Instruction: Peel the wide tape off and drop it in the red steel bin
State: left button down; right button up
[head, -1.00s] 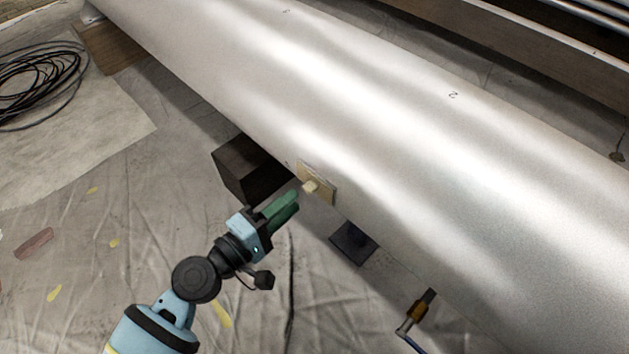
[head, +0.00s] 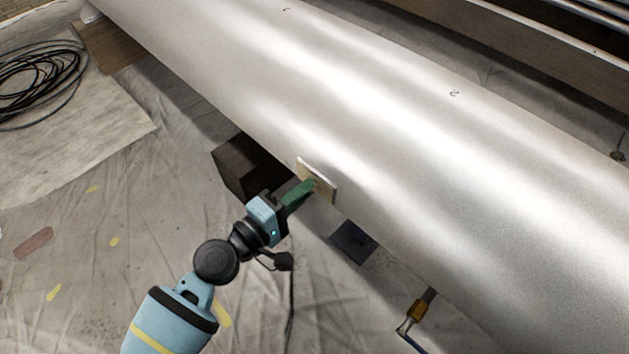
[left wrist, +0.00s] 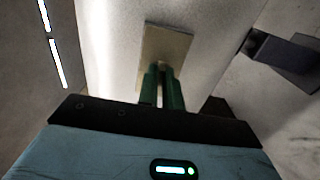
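The wide tape (head: 327,190) is a tan rectangular patch on the lower near side of the big silvery cylinder (head: 400,150). It also shows in the left wrist view (left wrist: 168,45), just beyond my fingertips. My left gripper (head: 308,187) reaches it from the lower left. Its green fingers, also in the left wrist view (left wrist: 162,72), are close together at the tape's small tab, with a pale sliver between them. The fingers mostly hide the tab. I cannot tell whether the tape's edge is lifted. The red steel bin and my right gripper are not in view.
A dark block (head: 245,165) stands under the cylinder's near side, and a dark plate (head: 353,242) lies right of my gripper. A brass-coloured fitting (head: 416,311) sits lower right. Coiled black cable (head: 40,80) lies upper left. The sheeted floor (head: 120,250) at left is mostly clear.

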pick_arm(q)
jog(key=shift+s+a, duration=0.2)
dwell(0.6)
jog(key=shift+s+a, duration=0.3)
jog(key=shift+a, duration=0.05)
jog(key=shift+s+a, duration=0.35)
jog(key=shift+s, duration=0.05)
jog(key=shift+s+a, duration=0.2)
jog(key=shift+a, duration=0.05)
jog(key=shift+s+a, duration=0.5)
jog(key=shift+s, duration=0.05)
jog(key=shift+s+a, duration=0.15)
jog(key=shift+b, duration=0.3)
